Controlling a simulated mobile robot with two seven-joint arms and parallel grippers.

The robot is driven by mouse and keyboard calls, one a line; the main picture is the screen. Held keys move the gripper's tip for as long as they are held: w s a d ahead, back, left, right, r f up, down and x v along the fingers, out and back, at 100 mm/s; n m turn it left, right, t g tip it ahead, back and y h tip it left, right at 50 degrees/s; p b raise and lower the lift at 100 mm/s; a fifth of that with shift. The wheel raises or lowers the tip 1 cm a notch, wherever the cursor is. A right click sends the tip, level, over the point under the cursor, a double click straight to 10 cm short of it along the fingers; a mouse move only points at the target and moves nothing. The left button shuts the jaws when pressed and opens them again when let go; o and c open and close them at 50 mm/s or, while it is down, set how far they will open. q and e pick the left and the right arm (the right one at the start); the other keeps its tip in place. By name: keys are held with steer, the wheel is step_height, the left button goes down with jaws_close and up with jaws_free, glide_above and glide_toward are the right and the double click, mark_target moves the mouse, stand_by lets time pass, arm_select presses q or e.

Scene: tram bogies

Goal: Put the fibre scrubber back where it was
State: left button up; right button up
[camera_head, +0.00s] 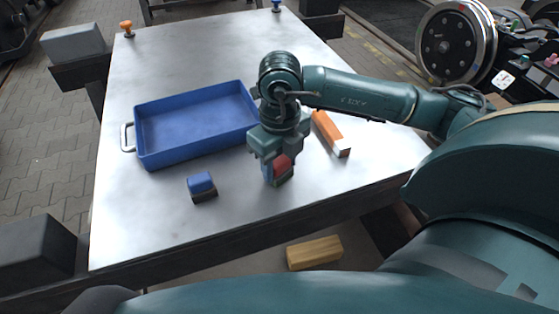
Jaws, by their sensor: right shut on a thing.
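My right gripper (276,170) points down over the table, right of the blue tray. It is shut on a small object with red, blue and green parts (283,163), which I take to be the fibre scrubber. The fingers hide much of it. It is low over the tabletop; I cannot tell whether it touches. A small block with a blue top and dark brown base (202,186) stands on the table left of the gripper. My left gripper is not in view.
The empty-looking blue tray (148,158) lies on the pale metal table (130,215). An orange and white block (329,132) lies just right of the gripper. A wooden block (315,252) lies below the table's front edge. The table's front left is clear.

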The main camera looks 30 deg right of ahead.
mark_target(279, 160)
steer(key=o, duration=1)
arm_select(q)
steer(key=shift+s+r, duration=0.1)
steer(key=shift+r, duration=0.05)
arm_select(e)
steer(key=shift+o, duration=0.2)
arm_select(q)
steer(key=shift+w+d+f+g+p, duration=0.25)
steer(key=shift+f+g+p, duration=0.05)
steer(key=shift+p, duration=0.6)
arm_select(e)
step_height(279, 160, up, 12)
steer(key=shift+r, duration=0.15)
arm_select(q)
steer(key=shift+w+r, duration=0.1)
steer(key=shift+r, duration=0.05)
